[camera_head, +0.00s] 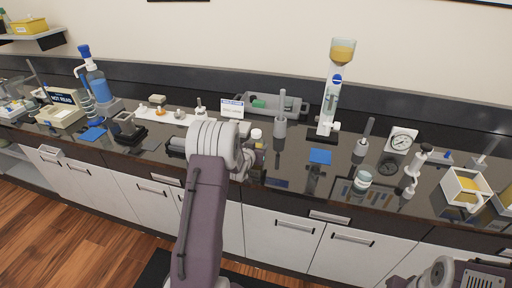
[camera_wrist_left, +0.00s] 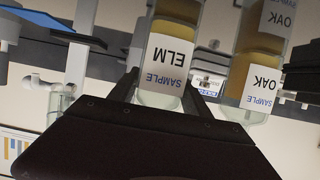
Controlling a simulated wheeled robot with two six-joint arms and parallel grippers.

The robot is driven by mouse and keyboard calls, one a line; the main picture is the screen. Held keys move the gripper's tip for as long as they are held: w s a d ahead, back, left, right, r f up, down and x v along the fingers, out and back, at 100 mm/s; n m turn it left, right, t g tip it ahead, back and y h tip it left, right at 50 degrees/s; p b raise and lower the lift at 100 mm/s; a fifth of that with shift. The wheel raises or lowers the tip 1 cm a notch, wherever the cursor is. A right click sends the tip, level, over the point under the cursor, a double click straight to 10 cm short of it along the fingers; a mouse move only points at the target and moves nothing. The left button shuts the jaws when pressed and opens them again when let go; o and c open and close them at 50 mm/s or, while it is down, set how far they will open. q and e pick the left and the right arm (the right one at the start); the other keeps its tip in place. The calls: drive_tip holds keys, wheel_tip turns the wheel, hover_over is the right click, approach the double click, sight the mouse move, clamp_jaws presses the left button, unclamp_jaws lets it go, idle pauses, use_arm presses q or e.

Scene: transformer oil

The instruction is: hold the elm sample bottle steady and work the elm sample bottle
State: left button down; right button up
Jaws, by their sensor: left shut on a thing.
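The elm sample bottle (camera_wrist_left: 168,52) shows upside down in the left wrist view, with amber oil and a white SAMPLE ELM label. My left gripper (camera_wrist_left: 160,92) is shut on it, with one dark finger on each side. In the head view my left gripper (camera_head: 252,160) is at the counter's front edge, partly hidden by its own wrist. A white-capped bottle (camera_head: 256,135) shows just above it; its label is too small to read. The oak sample bottle (camera_wrist_left: 262,70) stands beside the elm bottle, apart from it. Of my right arm, only part shows at the lower right; its gripper is out of frame.
A blue pad (camera_head: 320,156) lies right of my left gripper. A tall column with an amber-filled funnel (camera_head: 343,52) stands behind. A small sign (camera_head: 232,108), a dial gauge (camera_head: 401,141) and a white open box (camera_head: 465,187) share the dark counter. Cabinet drawers are below.

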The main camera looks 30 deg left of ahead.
use_arm(q)
drive_tip(key=shift+c, duration=2.4)
unclamp_jaws()
drive_tip(key=shift+f, duration=0.1)
drive_tip(key=shift+s+r, duration=0.15)
drive_tip(key=shift+r, duration=0.2)
drive_tip(key=v, duration=1.1)
drive_tip(key=shift+s, duration=0.3)
drive_tip(key=shift+d, duration=0.2)
